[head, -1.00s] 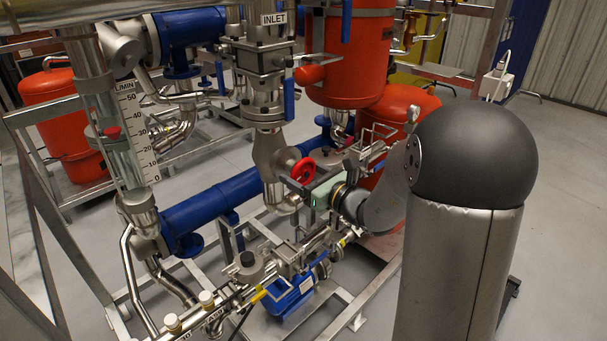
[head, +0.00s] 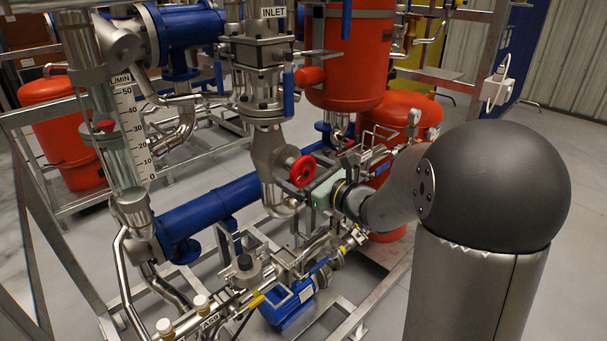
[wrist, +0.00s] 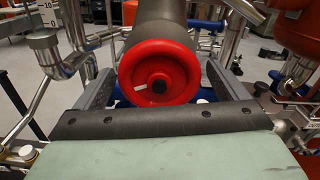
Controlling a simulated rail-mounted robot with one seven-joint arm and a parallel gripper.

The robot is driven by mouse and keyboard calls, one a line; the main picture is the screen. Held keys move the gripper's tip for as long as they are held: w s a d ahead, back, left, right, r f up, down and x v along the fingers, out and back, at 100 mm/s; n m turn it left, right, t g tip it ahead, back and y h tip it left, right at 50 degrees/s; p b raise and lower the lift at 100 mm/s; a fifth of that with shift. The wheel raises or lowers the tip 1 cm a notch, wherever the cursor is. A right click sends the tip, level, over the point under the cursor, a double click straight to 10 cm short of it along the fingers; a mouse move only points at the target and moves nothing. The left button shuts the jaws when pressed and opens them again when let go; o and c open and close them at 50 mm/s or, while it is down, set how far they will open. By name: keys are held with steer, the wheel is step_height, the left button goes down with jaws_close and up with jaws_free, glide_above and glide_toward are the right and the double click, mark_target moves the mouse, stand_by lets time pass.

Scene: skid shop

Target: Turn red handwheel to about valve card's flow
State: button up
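The red handwheel (head: 303,170) sits on the steel valve in the middle of the head view. In the wrist view the handwheel (wrist: 160,78) faces me, with a dark hub and a short white mark left of it. My gripper (wrist: 160,72) has its two fingers spread wide, one on each side of the wheel, close to the rim. Whether they touch it I cannot tell. In the head view my gripper (head: 296,184) is at the wheel. The flow tube's red float (head: 105,126) stands near the 30 on the L/MIN scale (head: 133,130). No valve card is readable.
A vertical pipe marked INLET (head: 273,13) and a blue lever (head: 288,93) stand above the wheel. A red tank (head: 348,60) is behind to the right. A blue pipe (head: 200,212) and a blue motor (head: 290,305) lie below. Open floor shows at the far right.

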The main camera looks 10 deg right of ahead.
steer(key=b+v, duration=0.1)
steer(key=v, duration=1.6)
steer(key=shift+s+b, duration=0.15)
steer(key=shift+b, duration=0.25)
steer(key=shift+d, duration=0.15)
steer(key=s+a+f+n+g+y+p, duration=0.1)
steer(key=s+a+f+n+g, duration=0.2)
steer(key=s+a+n+g, duration=0.25)
steer(key=s+a+f+n+g+y+p, duration=0.1)
steer(key=s+a+f+n+g, duration=0.2)
steer(key=a+n+g, duration=0.45)
steer(key=s+d+f+n+g+h+p, duration=0.2)
steer(key=s+f+n+h, duration=0.2)
steer(key=s+n+h, duration=0.4)
steer(key=n+h, duration=0.3)
steer(key=n, duration=0.4)
steer(key=shift+s+f+p, duration=0.2)
steer(key=shift+f+p, duration=0.05)
steer(key=shift+p, duration=0.05)
steer(key=shift+d, duration=0.1)
